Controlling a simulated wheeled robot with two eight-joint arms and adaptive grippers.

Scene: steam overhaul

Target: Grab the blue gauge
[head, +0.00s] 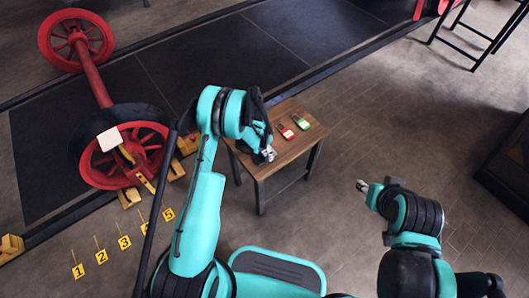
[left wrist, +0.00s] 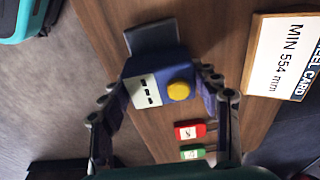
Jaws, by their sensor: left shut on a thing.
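The blue gauge (left wrist: 162,66) has a white label panel and a round yellow knob. In the left wrist view it sits between the two fingers of my left gripper (left wrist: 165,105), which is shut on it. In the head view the left gripper (head: 267,154) is over the near-left part of the small wooden table (head: 262,168), and the blue gauge is mostly hidden there. I cannot tell whether the gauge touches the table. My right gripper (head: 362,186) is out over the floor, right of the table, too small to judge.
A red gauge (head: 286,131) and a green gauge (head: 301,121) lie on the table. A white card reading "MIN 554 mm" (left wrist: 285,55) is beside the gripper. A red wheelset (head: 95,80) and numbered yellow markers (head: 124,242) are at left.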

